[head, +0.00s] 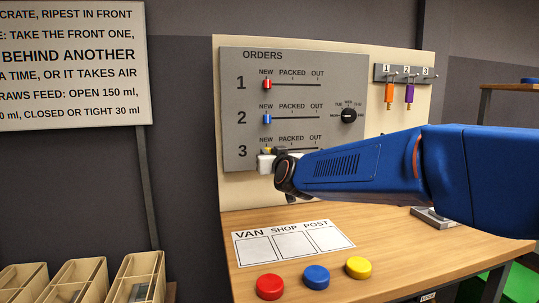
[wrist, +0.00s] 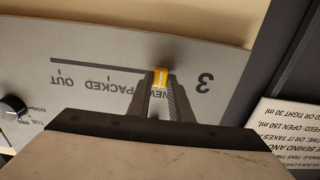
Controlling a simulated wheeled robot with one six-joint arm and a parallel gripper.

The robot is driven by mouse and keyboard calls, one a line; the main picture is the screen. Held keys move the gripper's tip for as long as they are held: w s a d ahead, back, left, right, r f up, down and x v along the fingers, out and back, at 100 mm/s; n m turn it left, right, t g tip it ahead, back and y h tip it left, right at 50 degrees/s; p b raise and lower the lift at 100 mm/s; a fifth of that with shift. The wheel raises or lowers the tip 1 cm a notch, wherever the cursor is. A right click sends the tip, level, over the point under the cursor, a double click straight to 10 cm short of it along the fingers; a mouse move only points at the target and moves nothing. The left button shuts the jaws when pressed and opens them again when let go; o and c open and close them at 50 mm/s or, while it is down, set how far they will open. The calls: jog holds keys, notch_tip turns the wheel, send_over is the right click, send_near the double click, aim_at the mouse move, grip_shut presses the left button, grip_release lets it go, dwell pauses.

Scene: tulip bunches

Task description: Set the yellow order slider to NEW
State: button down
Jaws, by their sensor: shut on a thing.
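The yellow slider (wrist: 160,77) is on row 3 of the grey ORDERS board (head: 235,60). In the wrist view it sits between my two fingertips, at the NEW end of its slot, close to the number 3. My gripper (wrist: 160,88) is shut on it. In the head view only a bit of yellow (head: 267,150) shows above my gripper (head: 266,162), and my arm covers part of row 3's slot. The red slider (head: 267,84) on row 1 and the blue slider (head: 267,119) on row 2 both stand under NEW.
A black dial (head: 348,115) is on the board's right side. Orange (head: 389,93) and purple (head: 409,93) tags hang on hooks beyond it. Red (head: 270,287), blue (head: 316,276) and yellow (head: 358,267) discs lie on the wooden table (head: 300,215) by the VAN SHOP POST sheet (head: 293,243).

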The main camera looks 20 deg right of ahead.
jog(key=c, duration=1.6)
grip_release()
jog(key=shift+s, duration=0.15)
jog(key=s, duration=1.7)
jog(key=shift+s, duration=0.1)
